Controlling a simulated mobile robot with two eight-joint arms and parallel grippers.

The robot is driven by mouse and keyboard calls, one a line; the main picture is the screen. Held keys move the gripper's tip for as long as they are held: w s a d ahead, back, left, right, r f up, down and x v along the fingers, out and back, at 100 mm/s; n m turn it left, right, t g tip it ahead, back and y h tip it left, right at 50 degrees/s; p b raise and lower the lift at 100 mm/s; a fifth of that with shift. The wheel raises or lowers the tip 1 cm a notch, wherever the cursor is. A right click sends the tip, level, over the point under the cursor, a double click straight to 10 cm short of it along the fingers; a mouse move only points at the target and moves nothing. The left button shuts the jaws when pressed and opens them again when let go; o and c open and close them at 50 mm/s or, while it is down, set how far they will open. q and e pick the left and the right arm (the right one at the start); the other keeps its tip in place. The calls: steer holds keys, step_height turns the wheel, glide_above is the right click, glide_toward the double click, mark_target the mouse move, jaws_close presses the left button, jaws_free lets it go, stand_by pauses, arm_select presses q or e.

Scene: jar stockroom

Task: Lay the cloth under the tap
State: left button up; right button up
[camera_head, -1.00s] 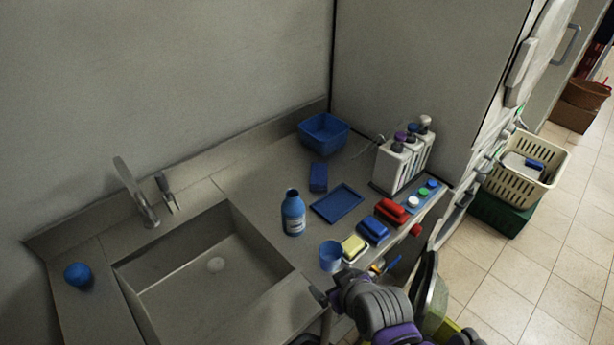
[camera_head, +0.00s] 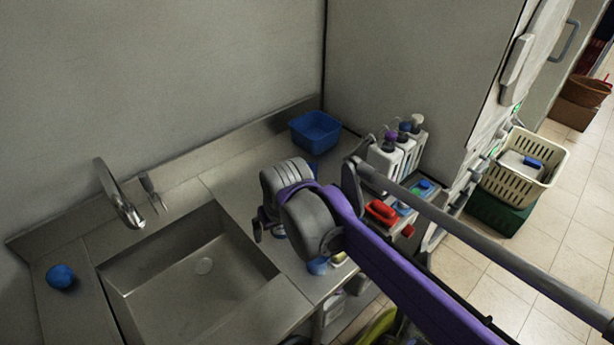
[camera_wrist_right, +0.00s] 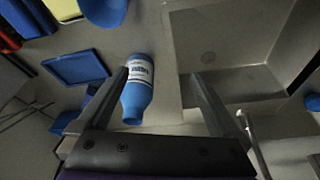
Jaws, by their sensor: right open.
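The tap (camera_head: 118,195) curves over the left back of the grey sink (camera_head: 204,265). I cannot pick out the cloth for certain. A small blue block-like piece (camera_head: 314,169) before the blue basin may be it folded, but my arm mostly hides it. A round blue item (camera_head: 60,277) lies left of the sink. My right gripper (camera_head: 260,232) is over the counter right of the sink. My left gripper is not in view.
A blue tray (camera_wrist_right: 75,68) and blue cup (camera_wrist_right: 105,10) are near the bottle. A blue basin (camera_head: 315,131) stands at the back. White pump bottles (camera_head: 385,160) and a red item (camera_head: 381,212) are to the right. The sink is empty.

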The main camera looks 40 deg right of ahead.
steer(key=w+d+r+m+g, duration=0.2)
steer(key=w+d+r+m, duration=0.15)
steer(key=w+d, duration=0.7)
steer(key=m+g, duration=0.2)
glide_above(309, 173)
steer(key=shift+y, duration=0.3)
steer(key=f, duration=0.9)
steer(key=shift+a, duration=0.35)
steer(key=shift+w+d+f, duration=0.1)
steer(key=shift+d+f, duration=0.1)
steer(key=shift+f, duration=1.15)
steer(key=shift+d+f, duration=0.15)
steer(key=shift+f, duration=1.2)
steer(key=shift+c, duration=0.2)
steer(key=c, duration=1.4)
